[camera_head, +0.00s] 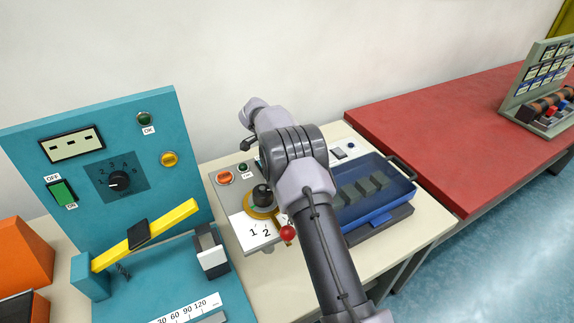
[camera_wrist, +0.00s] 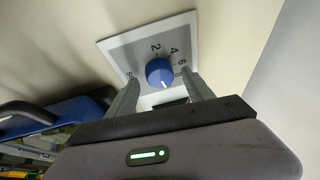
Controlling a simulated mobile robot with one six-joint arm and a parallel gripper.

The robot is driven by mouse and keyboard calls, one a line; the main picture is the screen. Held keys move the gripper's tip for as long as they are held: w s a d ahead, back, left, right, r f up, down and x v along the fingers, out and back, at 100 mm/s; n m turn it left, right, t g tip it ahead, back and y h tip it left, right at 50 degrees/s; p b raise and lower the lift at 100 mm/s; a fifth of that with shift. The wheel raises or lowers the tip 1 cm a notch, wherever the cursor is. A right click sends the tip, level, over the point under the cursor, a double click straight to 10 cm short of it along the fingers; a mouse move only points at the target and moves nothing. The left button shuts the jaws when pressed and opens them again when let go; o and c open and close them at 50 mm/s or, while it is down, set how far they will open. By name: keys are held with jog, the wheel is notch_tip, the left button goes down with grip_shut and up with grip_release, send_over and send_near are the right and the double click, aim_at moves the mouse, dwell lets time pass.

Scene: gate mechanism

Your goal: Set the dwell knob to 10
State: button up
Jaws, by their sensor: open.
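A round blue knob (camera_wrist: 159,72) sits on a grey dial plate with a white border (camera_wrist: 122,47) in the wrist view. The numbers 2, 4, 6 and 8 show around its upper and right side; another mark at the left is not clear. A small pale line on the knob seems to point down and to the right, past the 8. No dwell label is readable. My gripper (camera_wrist: 162,84) is open, with one finger on each side of the knob. Whether the fingers touch it I cannot tell. In the head view my arm hides this knob.
A teal panel (camera_head: 160,115) at the left bears a black knob (camera_head: 118,181) with a numbered scale. A red table (camera_head: 440,130) stands at the right.

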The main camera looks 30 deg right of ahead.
jog(key=p+v, duration=0.5)
jog(key=v, duration=1.1)
jog(key=shift+r, duration=0.3)
jog(key=shift+s+a, duration=0.1)
jog(key=s+a+r+n+t+y, duration=0.1)
jog(key=s+a+r+n+y, duration=0.2)
jog(key=s+r, duration=0.45)
jog(key=s+a+r+n+t, duration=0.1)
jog(key=s+a+r+n, duration=0.2)
jog(key=s+a+r, duration=0.35)
jog(key=s+a+n+t+y, duration=0.1)
jog(key=s+a+n, duration=0.2)
jog(key=s, duration=0.9)
jog(key=s+a+n+t+y, duration=0.2)
jog(key=s+a+n, duration=0.1)
jog(key=s, duration=1)
jog(key=shift+s+a+n+y, duration=0.25)
jog(key=shift+s+n+y, duration=0.05)
jog(key=shift+n, duration=0.6)
jog(key=shift+r, duration=0.15)
jog(key=shift+c, duration=0.2)
